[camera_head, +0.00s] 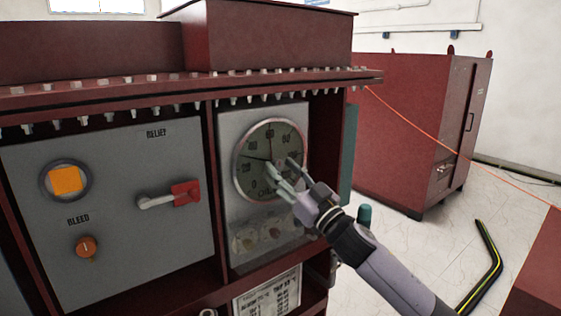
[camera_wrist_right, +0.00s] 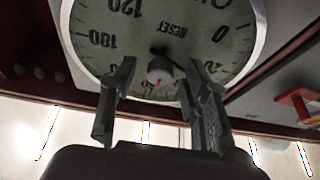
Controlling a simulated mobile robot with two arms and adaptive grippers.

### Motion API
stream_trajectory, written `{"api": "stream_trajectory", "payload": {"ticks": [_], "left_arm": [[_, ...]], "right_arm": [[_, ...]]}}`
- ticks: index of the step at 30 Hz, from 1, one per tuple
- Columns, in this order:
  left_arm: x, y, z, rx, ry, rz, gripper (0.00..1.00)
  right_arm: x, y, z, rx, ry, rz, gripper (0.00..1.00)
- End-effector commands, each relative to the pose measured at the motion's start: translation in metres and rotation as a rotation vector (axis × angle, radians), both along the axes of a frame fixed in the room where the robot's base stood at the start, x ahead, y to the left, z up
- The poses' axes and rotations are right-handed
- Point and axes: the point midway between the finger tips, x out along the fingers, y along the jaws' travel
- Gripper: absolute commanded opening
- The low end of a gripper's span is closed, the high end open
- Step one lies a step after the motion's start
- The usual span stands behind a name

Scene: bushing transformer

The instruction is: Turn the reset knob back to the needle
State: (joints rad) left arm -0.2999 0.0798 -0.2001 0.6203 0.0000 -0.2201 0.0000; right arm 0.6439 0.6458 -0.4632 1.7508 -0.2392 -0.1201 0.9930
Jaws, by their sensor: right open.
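The round gauge (camera_head: 256,150) with a dark green dial and pale rim is on a grey panel, left of my right gripper (camera_head: 288,176). In the right wrist view the same dial (camera_wrist_right: 110,42) appears upside down, with RESET printed on it. The small grey reset knob (camera_wrist_right: 160,69) is at the dial's centre. The open fingers of my right gripper (camera_wrist_right: 159,77) are on either side of it; I cannot tell whether they touch it. A dark needle shows near the knob, partly hidden, and a small red mark shows beside it. My left gripper is not in view.
Left of the gauge is a grey panel (camera_head: 110,220) with an orange square light (camera_head: 65,181), a red-handled lever (camera_head: 180,194) and an orange BLEED knob (camera_head: 86,247). Small round fittings sit below the gauge.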

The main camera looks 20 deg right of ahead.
Motion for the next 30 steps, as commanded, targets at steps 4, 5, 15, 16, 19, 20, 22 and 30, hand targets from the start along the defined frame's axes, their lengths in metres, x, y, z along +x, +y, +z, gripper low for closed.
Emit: {"api": "stream_trajectory", "payload": {"ticks": [4,5,15,16,19,20,22,30], "left_arm": [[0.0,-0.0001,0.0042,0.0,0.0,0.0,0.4],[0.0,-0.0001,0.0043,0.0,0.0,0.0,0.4],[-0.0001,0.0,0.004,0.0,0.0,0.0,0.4],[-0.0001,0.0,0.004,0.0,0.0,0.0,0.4],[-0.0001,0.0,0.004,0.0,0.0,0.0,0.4],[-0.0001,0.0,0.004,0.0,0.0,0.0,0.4],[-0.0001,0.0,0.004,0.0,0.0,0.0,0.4],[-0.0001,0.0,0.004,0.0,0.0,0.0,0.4]], "right_arm": [[0.0086,0.0042,0.005,-0.001,-0.001,0.001,0.43],[0.0093,0.0046,0.005,-0.001,-0.001,0.001,0.43],[0.0102,0.005,0.0042,0.0,0.0,0.001,0.39],[0.0102,0.0049,0.0042,0.0,0.0,0.001,0.37],[0.0101,0.0049,0.0043,0.0,0.0,0.001,0.3],[0.0101,0.0049,0.0043,0.0,0.0,0.001,0.28],[0.0101,0.0048,0.0043,0.0,0.0,0.001,0.24],[0.0101,0.0047,0.0042,0.0,0.0,0.001,0.06]]}}
